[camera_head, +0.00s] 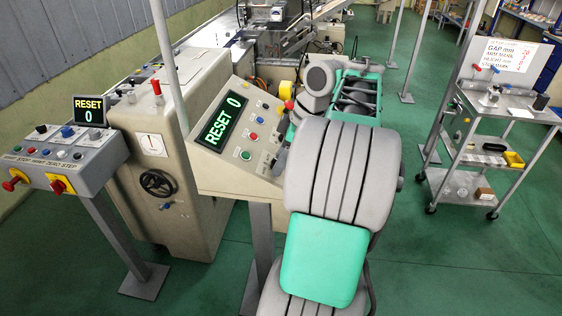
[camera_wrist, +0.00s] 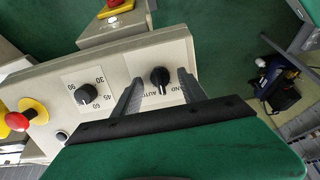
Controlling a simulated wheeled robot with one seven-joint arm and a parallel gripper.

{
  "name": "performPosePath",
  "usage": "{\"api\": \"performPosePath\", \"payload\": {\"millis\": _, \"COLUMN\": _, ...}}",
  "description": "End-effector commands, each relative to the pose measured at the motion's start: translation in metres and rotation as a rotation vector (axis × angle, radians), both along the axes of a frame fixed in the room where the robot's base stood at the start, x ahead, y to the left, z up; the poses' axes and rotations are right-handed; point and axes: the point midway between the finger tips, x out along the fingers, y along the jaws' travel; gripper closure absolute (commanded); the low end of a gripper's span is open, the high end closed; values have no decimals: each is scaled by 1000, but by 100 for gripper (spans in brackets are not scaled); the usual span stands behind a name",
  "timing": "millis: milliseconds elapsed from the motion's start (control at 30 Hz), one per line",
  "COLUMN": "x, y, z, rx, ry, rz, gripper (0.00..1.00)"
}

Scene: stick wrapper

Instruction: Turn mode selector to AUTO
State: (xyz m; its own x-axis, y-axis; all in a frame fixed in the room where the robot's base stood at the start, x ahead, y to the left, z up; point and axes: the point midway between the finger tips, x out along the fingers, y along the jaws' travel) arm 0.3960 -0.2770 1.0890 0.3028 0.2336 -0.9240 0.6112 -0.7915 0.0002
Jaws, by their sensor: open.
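The mode selector is a black rotary knob (camera_wrist: 160,76) on a white label plate in the wrist view. The plate reads AUTO, with another word partly covered by a finger. I cannot tell surely where the knob points. My gripper (camera_wrist: 157,88) is open, with one grey finger on each side of the knob in the picture. I cannot tell whether the fingers touch it.
Beside the selector is a second black knob (camera_wrist: 88,95) with a 30 to 90 scale. A red emergency button (camera_wrist: 33,112) on yellow sits further left. The panel has a RESET 0 display (camera_head: 222,122).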

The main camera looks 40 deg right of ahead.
Motion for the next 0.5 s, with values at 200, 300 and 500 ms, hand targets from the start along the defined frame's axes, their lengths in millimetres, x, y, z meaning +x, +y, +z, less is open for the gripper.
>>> {"api": "performPosePath", "payload": {"millis": 200, "x": 0, "y": 0, "z": 1, "rx": 0, "ry": 0, "rz": -1, "gripper": 60}}
{"api": "performPosePath", "payload": {"millis": 300, "x": 0, "y": 0, "z": 1, "rx": 0, "ry": 0, "rz": -1, "gripper": 68}}
{"api": "performPosePath", "payload": {"millis": 500, "x": 0, "y": 0, "z": 1, "rx": 0, "ry": 0, "rz": -1, "gripper": 84}}
